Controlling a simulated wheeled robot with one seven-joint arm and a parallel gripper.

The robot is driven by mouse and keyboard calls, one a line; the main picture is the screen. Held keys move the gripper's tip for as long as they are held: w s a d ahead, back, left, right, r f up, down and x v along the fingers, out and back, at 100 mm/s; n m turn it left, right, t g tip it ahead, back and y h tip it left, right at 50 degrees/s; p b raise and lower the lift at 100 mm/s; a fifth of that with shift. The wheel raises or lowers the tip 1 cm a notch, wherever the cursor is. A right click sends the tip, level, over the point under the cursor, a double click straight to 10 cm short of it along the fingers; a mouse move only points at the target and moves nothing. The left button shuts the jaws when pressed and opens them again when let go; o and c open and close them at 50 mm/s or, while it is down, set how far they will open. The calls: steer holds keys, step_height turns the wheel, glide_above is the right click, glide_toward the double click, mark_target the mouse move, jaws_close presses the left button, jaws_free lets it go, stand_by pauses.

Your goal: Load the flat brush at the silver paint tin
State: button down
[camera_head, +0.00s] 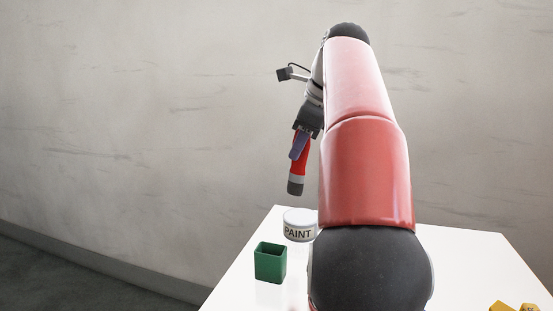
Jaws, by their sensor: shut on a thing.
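The silver paint tin (299,218) stands on the white table, with a "PAINT" label on its side. My arm hides part of its right side. My gripper (300,148) is above and behind the tin in the picture, pointing down. It is shut on the flat brush (296,180), which has a red body and a grey and dark lower end. The brush hangs nearly upright, its lower end in the air above the tin and apart from it. Whether the brush carries paint cannot be told.
A green open-topped square container (270,265) stands on the white table (245,285), in front of the tin and to its left. Yellow objects (515,307) lie at the bottom right, partly cut off. My arm hides the middle of the table. A plain wall (140,120) is behind.

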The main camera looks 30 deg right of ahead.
mark_target(297, 175)
steer(key=shift+w+d+t, duration=0.2)
steer(key=shift+d, duration=0.45)
steer(key=shift+w+d+t, duration=0.15)
steer(key=shift+d+t, duration=0.05)
steer(key=shift+d, duration=0.4)
steer(key=shift+f+b, duration=0.55)
steer(key=shift+f, duration=2.35)
steer(key=shift+f+b, duration=0.35)
steer(key=shift+f, duration=0.15)
steer(key=shift+r, duration=0.1)
